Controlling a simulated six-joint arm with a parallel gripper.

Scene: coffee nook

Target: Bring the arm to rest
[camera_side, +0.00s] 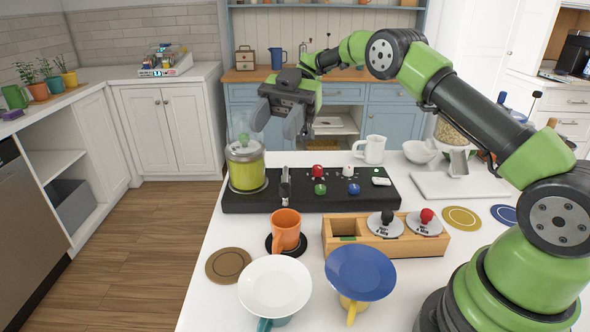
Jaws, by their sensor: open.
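My green and black arm reaches from the lower right over the white table. My gripper (276,126) hangs in the air above the back of the black machine base (405,201), near the glass jar (246,172) with yellow-green contents. Its two grey fingers are apart, and I see nothing between them. The fingers look clear of the jar, though the exact gap in depth cannot be told.
An orange mug (286,229) stands on a dark coaster. A white pitcher (371,149) stands behind the base.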

